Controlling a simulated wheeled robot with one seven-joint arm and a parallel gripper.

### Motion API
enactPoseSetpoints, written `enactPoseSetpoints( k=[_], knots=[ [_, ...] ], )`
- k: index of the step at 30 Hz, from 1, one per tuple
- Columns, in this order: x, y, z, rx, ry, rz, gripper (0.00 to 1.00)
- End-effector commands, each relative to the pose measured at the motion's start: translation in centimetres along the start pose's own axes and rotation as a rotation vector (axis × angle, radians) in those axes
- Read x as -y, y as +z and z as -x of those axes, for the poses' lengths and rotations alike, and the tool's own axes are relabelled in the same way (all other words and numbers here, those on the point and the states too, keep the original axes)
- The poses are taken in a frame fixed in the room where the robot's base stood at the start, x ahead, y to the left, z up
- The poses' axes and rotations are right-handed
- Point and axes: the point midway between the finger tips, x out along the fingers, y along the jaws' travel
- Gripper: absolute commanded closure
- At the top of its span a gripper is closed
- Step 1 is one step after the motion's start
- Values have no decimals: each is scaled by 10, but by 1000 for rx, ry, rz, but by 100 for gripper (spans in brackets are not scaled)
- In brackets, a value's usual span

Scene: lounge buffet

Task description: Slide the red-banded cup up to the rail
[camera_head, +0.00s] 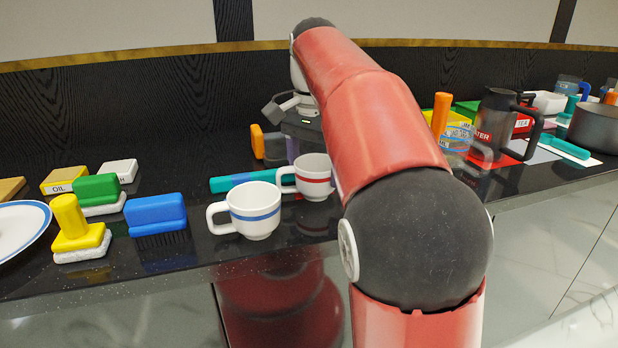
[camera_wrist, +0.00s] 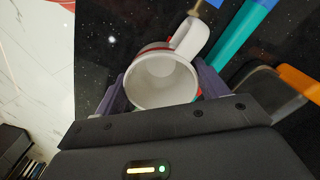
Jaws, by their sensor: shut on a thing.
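The white cup with a red band (camera_head: 314,180) stands upright on the black counter, its handle to the left in the head view. In the wrist view the red-banded cup (camera_wrist: 163,82) sits between the two purple fingers of my gripper (camera_wrist: 162,88), which is shut on it. In the head view my gripper (camera_head: 299,150) is behind the cup, partly hidden by it and by my arm. A gold rail-like strip (camera_head: 150,52) runs along the top of the dark back panel; I cannot tell whether it is the task's rail.
A blue-banded cup (camera_head: 252,211) stands close at the front left. A teal bar (camera_head: 240,181) lies just left of the red-banded cup, and an orange-handled thing (camera_head: 257,141) lies behind. Brushes, including a blue one (camera_head: 155,215), are left; a dark pitcher (camera_head: 492,125) is right.

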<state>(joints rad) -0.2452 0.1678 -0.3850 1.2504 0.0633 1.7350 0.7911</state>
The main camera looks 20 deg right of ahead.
Motion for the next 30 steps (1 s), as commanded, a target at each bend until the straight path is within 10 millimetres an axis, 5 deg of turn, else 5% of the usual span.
enactPoseSetpoints(
  k=[24, 25, 30],
  knots=[
    [16, -9, 0, 0, -1, 0, 55],
    [16, -9, 0, 0, -1, 0, 25],
    [16, -9, 0, 0, 0, 0, 3]
  ],
)
